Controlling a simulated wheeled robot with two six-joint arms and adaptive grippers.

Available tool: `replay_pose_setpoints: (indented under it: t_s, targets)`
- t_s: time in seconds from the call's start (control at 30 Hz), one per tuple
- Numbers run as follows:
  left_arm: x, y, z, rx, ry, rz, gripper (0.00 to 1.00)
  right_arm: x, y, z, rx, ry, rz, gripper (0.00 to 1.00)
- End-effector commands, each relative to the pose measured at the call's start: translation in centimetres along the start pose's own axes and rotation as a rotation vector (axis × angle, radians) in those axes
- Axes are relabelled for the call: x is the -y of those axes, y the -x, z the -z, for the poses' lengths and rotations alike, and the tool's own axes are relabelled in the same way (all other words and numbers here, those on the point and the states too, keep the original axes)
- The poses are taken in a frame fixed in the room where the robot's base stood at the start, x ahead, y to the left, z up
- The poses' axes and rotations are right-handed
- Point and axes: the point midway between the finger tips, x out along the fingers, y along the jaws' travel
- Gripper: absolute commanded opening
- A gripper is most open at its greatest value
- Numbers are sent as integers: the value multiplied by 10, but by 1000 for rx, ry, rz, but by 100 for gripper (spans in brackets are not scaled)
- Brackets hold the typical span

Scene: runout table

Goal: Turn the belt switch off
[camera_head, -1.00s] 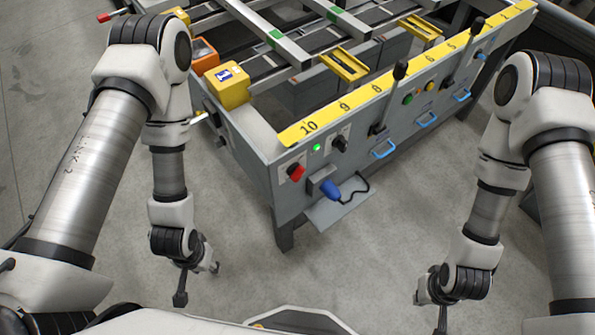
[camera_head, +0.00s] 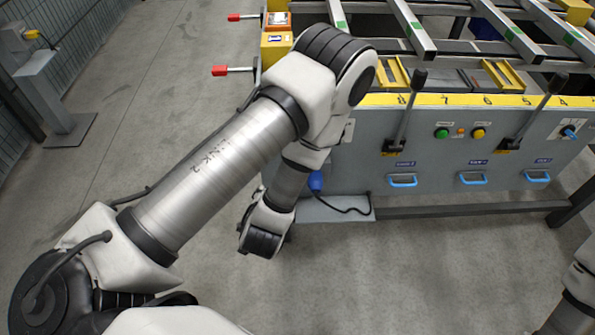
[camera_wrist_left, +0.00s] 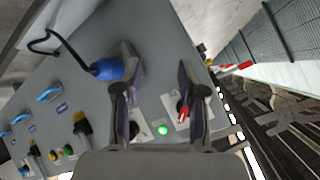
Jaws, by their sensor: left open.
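In the left wrist view a red rotary switch (camera_wrist_left: 183,112) sits on a pale plate on the table's grey side panel. A lit green lamp (camera_wrist_left: 162,130) is beside it, and a black knob (camera_wrist_left: 134,130) is partly covered by a finger. I cannot read which one is the belt switch. My left gripper (camera_wrist_left: 158,76) is open and empty in front of the panel, one finger overlapping the red switch in view; contact cannot be told. In the head view my left arm hides these controls and its own gripper. My right gripper is out of view.
A blue plug (camera_wrist_left: 107,69) with a black cable sticks out near the left gripper. The panel (camera_head: 440,165) carries levers (camera_head: 407,110), green (camera_head: 442,133) and yellow buttons (camera_head: 478,134), and blue handles (camera_head: 402,181). Red-ended bars (camera_head: 220,70) protrude at left. The front floor is clear.

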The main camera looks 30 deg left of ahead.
Motion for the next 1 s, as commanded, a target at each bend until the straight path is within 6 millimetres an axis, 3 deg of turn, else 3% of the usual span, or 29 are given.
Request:
replay_pose_setpoints:
  t_s: [0.03, 0.1, 0.17, 0.23, 0.33, 0.6, 0.73, 0.97, 1.0]
  targets:
    - [-7, -21, 10, -153, -42, 107, 41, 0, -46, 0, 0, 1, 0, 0]
    - [4, -14, 43, -330, -98, 252, 41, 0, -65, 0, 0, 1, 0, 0]
    - [10, -4, 63, -433, -133, 344, 41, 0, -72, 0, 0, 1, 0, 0]
    - [16, 6, 78, -497, -155, 406, 41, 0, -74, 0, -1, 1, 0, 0]
    - [24, 4, 88, -512, -159, 429, 41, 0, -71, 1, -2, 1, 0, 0]
    - [42, -36, 114, -509, -154, 425, 41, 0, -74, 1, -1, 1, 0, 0]
    - [47, -47, 120, -508, -158, 424, 41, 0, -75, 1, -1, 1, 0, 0]
    - [47, -49, 122, -509, -161, 421, 41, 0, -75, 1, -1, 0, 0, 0]
    - [47, -49, 122, -508, -161, 421, 34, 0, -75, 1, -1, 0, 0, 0]
